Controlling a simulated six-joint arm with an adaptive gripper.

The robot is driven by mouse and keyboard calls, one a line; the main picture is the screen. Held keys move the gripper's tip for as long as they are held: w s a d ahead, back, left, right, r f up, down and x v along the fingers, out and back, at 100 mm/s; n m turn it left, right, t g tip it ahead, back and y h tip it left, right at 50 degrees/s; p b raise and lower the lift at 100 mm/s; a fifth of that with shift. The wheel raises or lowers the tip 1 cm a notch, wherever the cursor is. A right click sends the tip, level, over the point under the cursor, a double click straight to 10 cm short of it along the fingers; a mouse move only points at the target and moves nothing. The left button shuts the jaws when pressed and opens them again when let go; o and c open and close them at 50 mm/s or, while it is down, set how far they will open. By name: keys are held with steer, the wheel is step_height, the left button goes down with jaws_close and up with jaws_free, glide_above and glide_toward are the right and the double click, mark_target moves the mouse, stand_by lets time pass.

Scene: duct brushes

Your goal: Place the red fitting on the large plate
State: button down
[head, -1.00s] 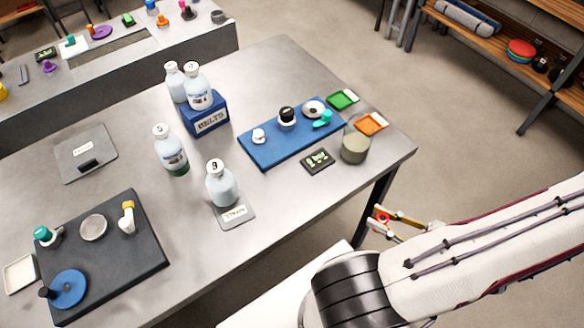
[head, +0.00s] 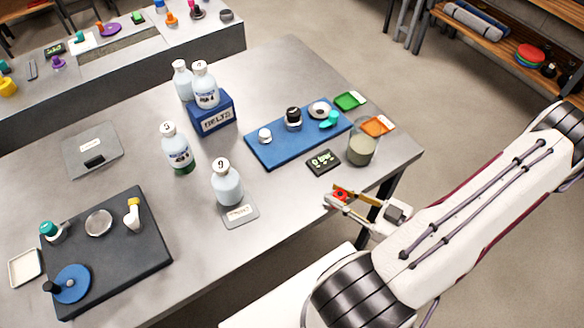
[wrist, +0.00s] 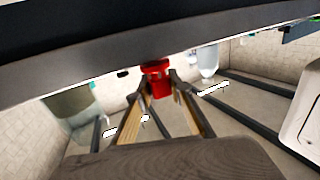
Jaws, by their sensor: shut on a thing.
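The red fitting (head: 341,194) is held between the fingertips of my gripper (head: 338,197), at the front right edge of the steel table in the head view. In the wrist view the red fitting (wrist: 158,82) sits between the two fingers. A larger grey plate (head: 110,141) with a white label and a small black block lies at the table's far left, well away from my gripper. A smaller grey plate (head: 243,222) with a label carries a bottle (head: 227,186) near the front middle. The label words are too small to read surely.
Bottles stand between my gripper and the larger plate, including one (head: 177,152) in the middle and two by a blue box (head: 212,122). A blue board (head: 275,153), a dark display (head: 323,162) and a jar (head: 361,152) lie right. A black board (head: 145,262) lies front left.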

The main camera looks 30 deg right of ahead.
mark_target(293, 178)
steer(key=shift+r+x, duration=0.15)
steer(key=shift+x, duration=2.4)
steer(key=shift+r+x, duration=0.15)
steer(key=shift+x, duration=2.45)
steer(key=shift+w+a, duration=0.3)
steer(key=shift+w, duration=0.35)
steer(key=shift+x, duration=1.05)
steer(key=c, duration=1.8)
jaws_free()
steer(key=shift+s+d, duration=0.1)
steer(key=shift+d, duration=0.05)
